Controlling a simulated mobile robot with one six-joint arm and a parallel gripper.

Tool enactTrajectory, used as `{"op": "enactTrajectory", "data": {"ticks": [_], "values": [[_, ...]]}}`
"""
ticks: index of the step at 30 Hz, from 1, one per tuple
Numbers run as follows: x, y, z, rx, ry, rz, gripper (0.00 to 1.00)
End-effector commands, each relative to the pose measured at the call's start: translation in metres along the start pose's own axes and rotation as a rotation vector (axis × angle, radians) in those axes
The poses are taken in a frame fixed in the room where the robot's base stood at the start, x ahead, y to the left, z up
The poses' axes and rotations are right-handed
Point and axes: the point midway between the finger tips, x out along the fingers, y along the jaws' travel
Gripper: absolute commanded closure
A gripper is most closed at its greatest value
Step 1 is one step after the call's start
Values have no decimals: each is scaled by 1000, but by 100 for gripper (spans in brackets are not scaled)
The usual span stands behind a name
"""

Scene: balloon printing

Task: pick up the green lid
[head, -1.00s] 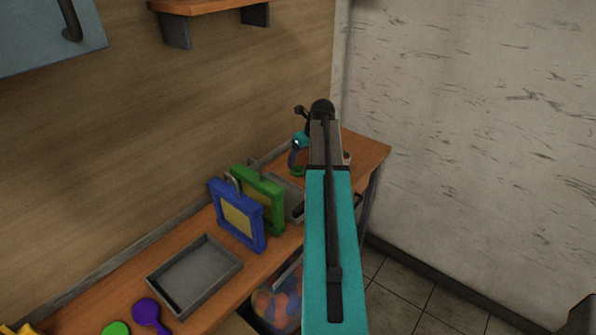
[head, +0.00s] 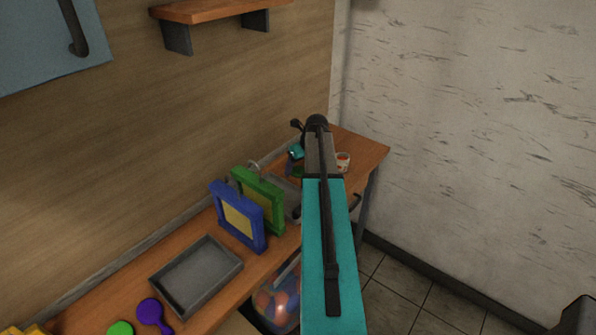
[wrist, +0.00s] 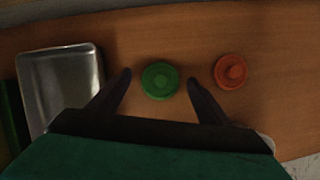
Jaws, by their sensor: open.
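The green lid (wrist: 160,80) is round with a raised knob and lies on the wooden counter. My gripper (wrist: 159,78) is open, with one dark finger on each side of the lid in the wrist view. A gap shows between the lid and each fingertip; how high the fingers are above the counter is hard to tell.
An orange-red lid (wrist: 230,71) lies just right of the right finger. A metal tray (wrist: 60,88) is to the left. A green frame (head: 258,199) and a blue frame (head: 238,215) stand on the counter.

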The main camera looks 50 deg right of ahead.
Motion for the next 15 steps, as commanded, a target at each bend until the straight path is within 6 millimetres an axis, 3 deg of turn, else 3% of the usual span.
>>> {"op": "enactTrajectory", "data": {"ticks": [12,15], "values": [[0,0,0,0,0,0,29],[0,0,0,0,0,0,42]]}}
